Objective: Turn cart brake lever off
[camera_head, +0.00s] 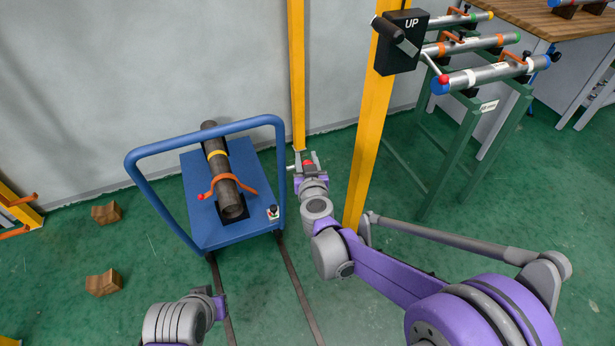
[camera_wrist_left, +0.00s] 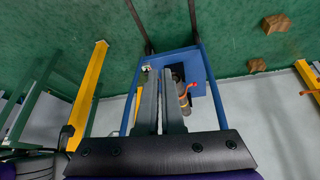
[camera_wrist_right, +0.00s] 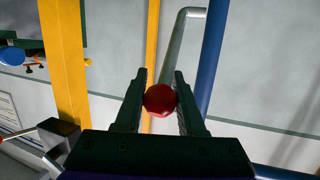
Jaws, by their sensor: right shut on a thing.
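The blue cart (camera_head: 204,245) stands on the green floor with a blue push handle (camera_head: 205,131) arching over its platform. The cart brake lever (camera_wrist_right: 178,48) shows in the right wrist view as a bent grey rod beside a blue upright of the handle, with a red ball knob (camera_wrist_right: 160,99). My right gripper (camera_head: 306,162) is shut on that knob, just right of the handle's right upright. Its fingers clasp the ball from both sides in the right wrist view (camera_wrist_right: 160,95). My left gripper (camera_wrist_left: 160,72) is shut and empty, apart from the cart.
A brown pipe (camera_head: 218,168) lies strapped on the cart. A yellow post (camera_head: 372,130) with a black "UP" lever box (camera_head: 401,42) stands close to my right arm. Green racks (camera_head: 465,145) with pipes stand at right. Wooden blocks (camera_head: 104,283) lie on the floor at left.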

